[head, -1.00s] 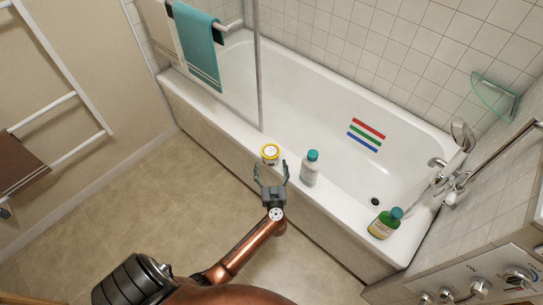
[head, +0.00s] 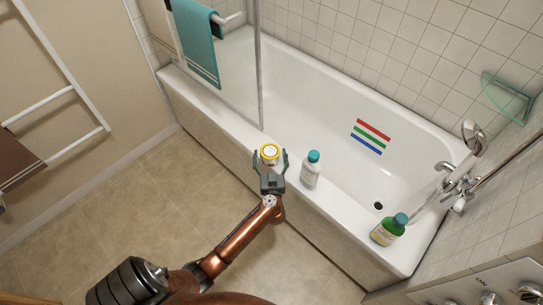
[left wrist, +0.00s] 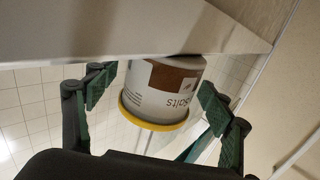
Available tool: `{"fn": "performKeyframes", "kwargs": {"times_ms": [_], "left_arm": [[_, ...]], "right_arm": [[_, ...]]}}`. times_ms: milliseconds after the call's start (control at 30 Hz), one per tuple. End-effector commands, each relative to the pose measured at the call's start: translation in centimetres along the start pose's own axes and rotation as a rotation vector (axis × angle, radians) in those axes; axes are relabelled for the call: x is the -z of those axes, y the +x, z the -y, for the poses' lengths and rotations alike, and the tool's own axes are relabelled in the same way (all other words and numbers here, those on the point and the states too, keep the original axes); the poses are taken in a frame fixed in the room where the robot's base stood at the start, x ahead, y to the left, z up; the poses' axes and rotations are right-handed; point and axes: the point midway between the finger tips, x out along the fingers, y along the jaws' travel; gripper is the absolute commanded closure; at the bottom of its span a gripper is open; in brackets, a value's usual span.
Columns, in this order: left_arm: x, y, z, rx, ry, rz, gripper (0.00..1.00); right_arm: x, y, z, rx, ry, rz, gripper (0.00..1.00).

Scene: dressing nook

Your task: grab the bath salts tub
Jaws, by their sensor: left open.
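The bath salts tub (head: 269,153) is a small white tub with a yellow rim, standing on the front ledge of the bathtub. In the left wrist view the tub (left wrist: 160,88) shows its brown and white label with the letters "salts", upside down. My left gripper (head: 270,163) is open at the tub's near side, its fingers pointing at it. In the left wrist view the left gripper's fingers (left wrist: 152,95) are spread, one on each side of the tub, with gaps between them and it. My right gripper is not in view.
A white bottle with a teal cap (head: 311,170) stands on the ledge just right of my left gripper. A glass screen (head: 243,75) rises left of the tub. The bathtub (head: 330,120) lies behind.

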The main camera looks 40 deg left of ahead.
Motion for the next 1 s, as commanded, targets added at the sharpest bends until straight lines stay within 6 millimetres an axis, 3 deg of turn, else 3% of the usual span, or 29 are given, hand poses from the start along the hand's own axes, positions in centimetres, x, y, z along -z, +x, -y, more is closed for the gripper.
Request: {"fn": "performKeyframes", "kwargs": {"times_ms": [133, 900, 1000], "left_arm": [[0.06, -0.01, 0.00, 0.000, 0.000, -0.001, 0.26], [-0.01, -0.04, -0.01, 0.000, 0.000, 0.000, 0.79], [0.09, -0.02, -0.04, -0.001, -0.001, -0.001, 0.81]], "right_arm": [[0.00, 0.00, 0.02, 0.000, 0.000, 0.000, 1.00], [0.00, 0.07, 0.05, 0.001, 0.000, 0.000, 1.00], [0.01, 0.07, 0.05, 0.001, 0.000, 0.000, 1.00]]}}
